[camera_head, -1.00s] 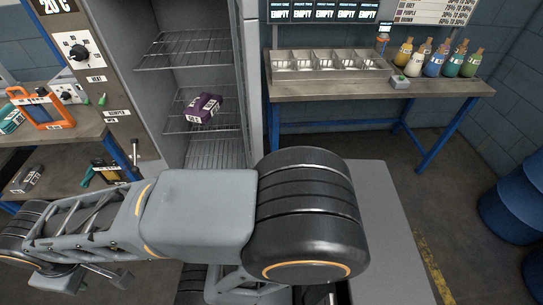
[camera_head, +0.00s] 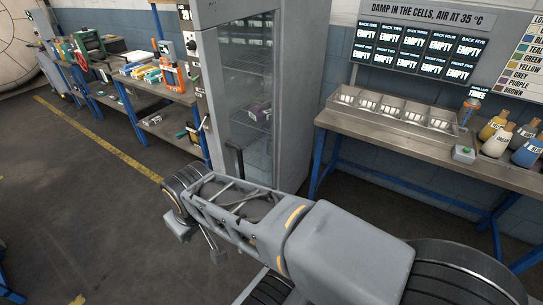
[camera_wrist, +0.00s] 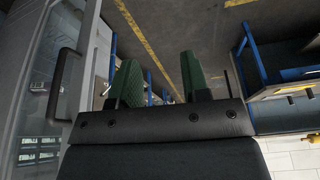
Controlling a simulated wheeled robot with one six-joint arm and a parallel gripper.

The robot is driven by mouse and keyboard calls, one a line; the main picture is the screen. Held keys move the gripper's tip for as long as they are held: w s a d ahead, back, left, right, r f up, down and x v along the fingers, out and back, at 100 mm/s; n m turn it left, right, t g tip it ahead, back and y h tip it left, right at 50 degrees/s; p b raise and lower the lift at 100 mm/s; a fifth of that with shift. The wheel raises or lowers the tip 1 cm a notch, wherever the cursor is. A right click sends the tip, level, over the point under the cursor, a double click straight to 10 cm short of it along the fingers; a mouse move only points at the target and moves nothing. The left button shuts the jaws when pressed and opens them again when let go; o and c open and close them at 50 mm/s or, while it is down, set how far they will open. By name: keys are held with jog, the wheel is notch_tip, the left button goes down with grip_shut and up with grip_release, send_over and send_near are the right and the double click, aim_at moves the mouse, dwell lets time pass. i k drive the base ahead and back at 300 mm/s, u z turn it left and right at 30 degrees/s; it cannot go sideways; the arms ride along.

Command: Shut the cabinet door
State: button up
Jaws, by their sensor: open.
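The grey cabinet (camera_head: 290,85) stands at the centre of the head view. Its glass door (camera_head: 229,70) with a dark upright handle (camera_head: 236,160) now lies across the front; whether it is fully shut I cannot tell. In the wrist view the glass door (camera_wrist: 35,60) and black handle (camera_wrist: 60,85) are at the left. My gripper (camera_wrist: 159,62) is open, its green fingers apart and empty, to the right of the handle and not gripping it.
A bench with metal bins (camera_head: 395,105) and bottles (camera_head: 497,141) stands to the right of the cabinet. A workbench with an orange-framed device (camera_head: 170,76) stands to the left. The floor (camera_head: 80,190) at the left is clear, with a yellow line.

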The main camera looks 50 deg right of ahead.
aim_at(206, 15)
jog(key=z, duration=1.35)
jog(key=i, duration=0.45)
jog(key=u, duration=0.1)
jog(key=k, duration=1.55)
jog(key=u, duration=0.65)
jog(key=i, duration=1.25)
jog(key=z, duration=0.55)
